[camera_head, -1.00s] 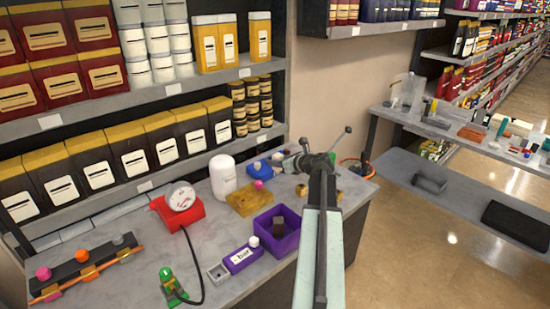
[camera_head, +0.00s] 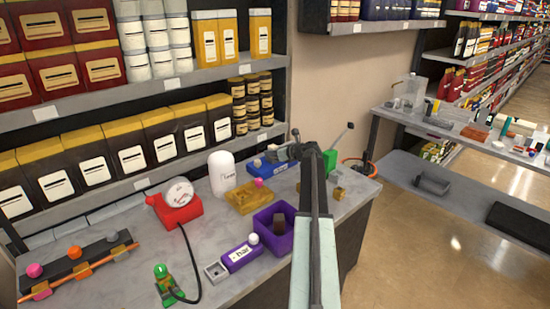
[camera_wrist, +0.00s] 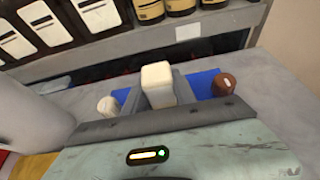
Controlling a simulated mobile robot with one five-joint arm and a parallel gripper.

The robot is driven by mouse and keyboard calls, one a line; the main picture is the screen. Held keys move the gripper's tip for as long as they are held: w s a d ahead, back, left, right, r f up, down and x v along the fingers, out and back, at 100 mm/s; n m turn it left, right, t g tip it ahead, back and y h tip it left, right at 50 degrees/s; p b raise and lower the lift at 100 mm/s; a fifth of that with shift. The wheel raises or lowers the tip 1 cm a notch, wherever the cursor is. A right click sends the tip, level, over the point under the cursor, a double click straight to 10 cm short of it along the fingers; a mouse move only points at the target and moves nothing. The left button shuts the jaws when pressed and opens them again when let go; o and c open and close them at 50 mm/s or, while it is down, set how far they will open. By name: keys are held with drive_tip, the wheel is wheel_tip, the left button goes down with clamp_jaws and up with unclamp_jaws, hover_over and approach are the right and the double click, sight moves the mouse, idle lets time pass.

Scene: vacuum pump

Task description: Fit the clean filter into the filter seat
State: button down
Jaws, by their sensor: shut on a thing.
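My gripper (camera_wrist: 157,92) is shut on a cream-white block, the clean filter (camera_wrist: 157,80), which stands up between the grey fingers in the wrist view. Beyond and below it is a blue unit (camera_wrist: 205,83), with a pale round knob (camera_wrist: 108,106) on the left and a brown cylinder (camera_wrist: 224,84) on the right. In the head view my gripper (camera_head: 285,153) is over this blue unit (camera_head: 259,169) at the back of the bench. The filter's lower end and any filter seat beneath it are hidden, so I cannot tell whether they touch.
A white canister (camera_head: 222,174) and a yellow block (camera_head: 247,198) stand near the blue unit. A purple bin (camera_head: 265,220) holds a dark block (camera_head: 279,226). A red gauge unit (camera_head: 175,210) is further left. The loaded shelf (camera_head: 150,180) closes off the back.

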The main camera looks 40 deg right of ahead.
drive_tip(key=shift+f, duration=0.25)
drive_tip(key=c, duration=1)
unclamp_jaws()
drive_tip(key=shift+r, duration=0.1)
drive_tip(key=shift+r, duration=0.2)
drive_tip(key=p+v, duration=0.5)
drive_tip(key=v, duration=0.7)
drive_tip(key=shift+s, duration=0.1)
